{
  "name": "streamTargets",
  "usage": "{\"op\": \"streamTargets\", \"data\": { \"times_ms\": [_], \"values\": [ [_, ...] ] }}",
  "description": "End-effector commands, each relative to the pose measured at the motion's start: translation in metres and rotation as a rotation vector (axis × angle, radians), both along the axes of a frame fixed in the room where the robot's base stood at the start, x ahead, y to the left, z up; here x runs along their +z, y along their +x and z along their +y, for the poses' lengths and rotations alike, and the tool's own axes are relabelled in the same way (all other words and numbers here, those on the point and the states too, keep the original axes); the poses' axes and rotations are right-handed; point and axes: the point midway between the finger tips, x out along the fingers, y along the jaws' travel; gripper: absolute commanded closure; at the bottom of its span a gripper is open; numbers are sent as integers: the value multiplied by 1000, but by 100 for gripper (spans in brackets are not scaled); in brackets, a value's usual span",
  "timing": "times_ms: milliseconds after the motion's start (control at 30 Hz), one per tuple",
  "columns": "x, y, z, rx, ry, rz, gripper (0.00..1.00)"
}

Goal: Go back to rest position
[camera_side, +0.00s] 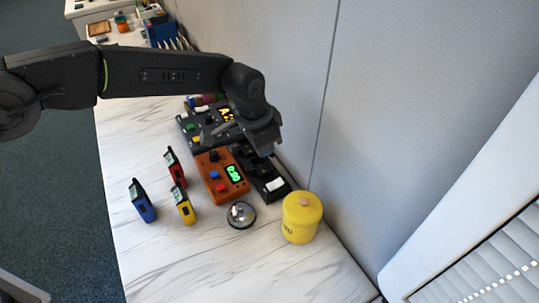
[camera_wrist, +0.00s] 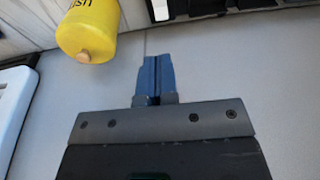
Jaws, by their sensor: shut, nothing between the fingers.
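My gripper (camera_side: 264,148) is above the dark tray (camera_side: 268,182) near the grey wall panel in the side view. In the wrist view its two blue fingers (camera_wrist: 158,75) are pressed together with nothing between them. The fingertips are small and partly hidden by the arm in the side view. My arm reaches in from the left, with its long link roughly level above the table.
On the marble table (camera_side: 155,265) are blue (camera_side: 142,202), red (camera_side: 175,167) and yellow (camera_side: 183,205) handheld devices, an orange box (camera_side: 207,170), a dark control box (camera_side: 190,127), a small round dish (camera_side: 241,222) and a yellow canister (camera_side: 301,218). The grey wall (camera_side: 285,60) is close by.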

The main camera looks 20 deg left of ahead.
Motion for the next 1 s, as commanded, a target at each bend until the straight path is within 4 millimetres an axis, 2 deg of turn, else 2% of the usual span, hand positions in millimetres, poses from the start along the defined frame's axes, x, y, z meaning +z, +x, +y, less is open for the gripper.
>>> {"op": "streamTargets", "data": {
  "times_ms": [100,633,733,867,1000],
  "values": [
    [6,-1,2,0,0,0,100],
    [6,-2,2,0,0,0,100],
    [12,-2,5,7,-2,-3,100],
    [41,-3,28,53,-12,-21,100],
    [93,-16,74,143,-27,-53,100]
  ]
}}
